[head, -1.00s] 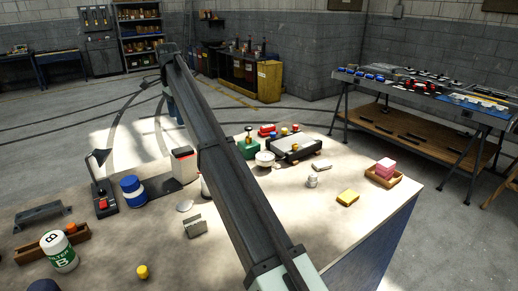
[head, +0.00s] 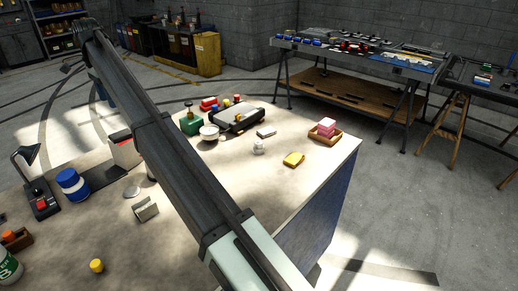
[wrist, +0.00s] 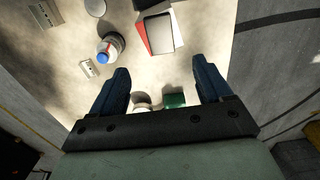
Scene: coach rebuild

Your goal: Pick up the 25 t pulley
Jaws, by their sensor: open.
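A small pale ridged cylinder (head: 258,146) stands on the workbench (head: 220,180) in the head view, left of a yellow block. It may be the 25 t pulley, but it is too small to be sure. My gripper (wrist: 160,88) shows in the wrist view with its two blue fingers wide apart and nothing held between them. The fingers point over the bench. A whitish round thing (wrist: 142,105) and a green thing (wrist: 174,99) show low between the fingers, partly hidden by the palm. In the head view my arm crosses the bench and the fingers cannot be made out.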

